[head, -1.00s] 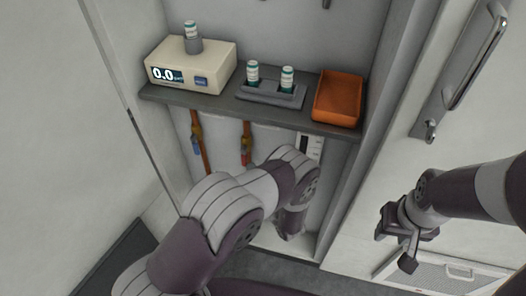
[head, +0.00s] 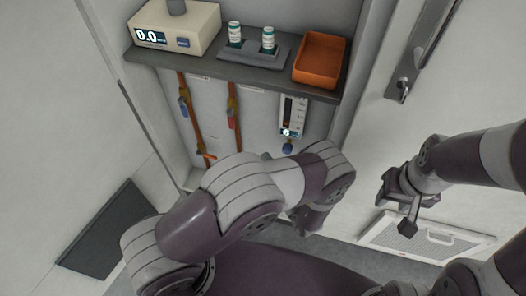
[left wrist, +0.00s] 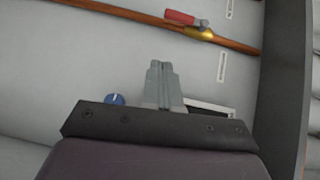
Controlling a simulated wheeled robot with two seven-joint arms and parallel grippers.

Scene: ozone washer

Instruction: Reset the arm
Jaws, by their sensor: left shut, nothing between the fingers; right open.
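My left arm (head: 240,200) reaches across the lower front of the open cabinet in the head view, and its fingertips are hidden there. In the left wrist view my left gripper (left wrist: 162,68) is shut and empty. It points toward the back panel, beside a copper pipe (left wrist: 120,12) with a red-handled valve (left wrist: 182,18). A blue knob (left wrist: 115,99) shows just left of the fingers. My right gripper (head: 400,203) is open and empty at the right of the head view, in front of the white wall and apart from any object.
A shelf (head: 190,69) carries a beige meter (head: 190,25) reading 0.0, two bottles (head: 268,40) in a grey holder and an orange tray (head: 320,58). Below are copper pipes (head: 232,120) and a white flow meter (head: 293,114). A vent (head: 425,235) is at lower right.

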